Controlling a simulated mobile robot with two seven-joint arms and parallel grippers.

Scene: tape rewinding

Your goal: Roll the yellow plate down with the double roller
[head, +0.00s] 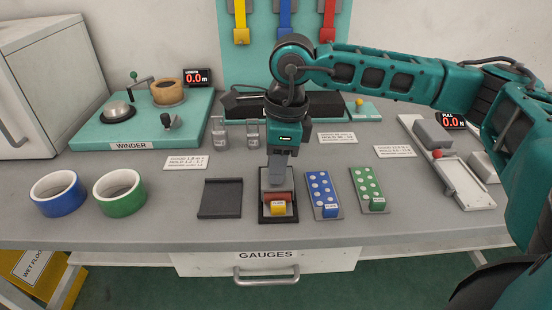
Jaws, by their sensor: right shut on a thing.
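The yellow plate (278,209) lies on a dark base near the table's front, mostly covered by the roller, with its near end showing. The double roller has a grey handle (276,177) and a reddish-brown roller (278,197) at its lower end. My right gripper (279,163) points down over the base and is shut on the handle. The roller looks low over the plate's far part; I cannot tell whether it touches. The fingertips and the plate's far end are hidden. My left gripper is not in view.
A blue dotted plate (323,193) and a green dotted plate (367,188) lie close on the right, an empty dark tray (220,198) on the left. Blue (58,194) and green (120,193) tape rolls stand further left. The winder (140,145) is behind them.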

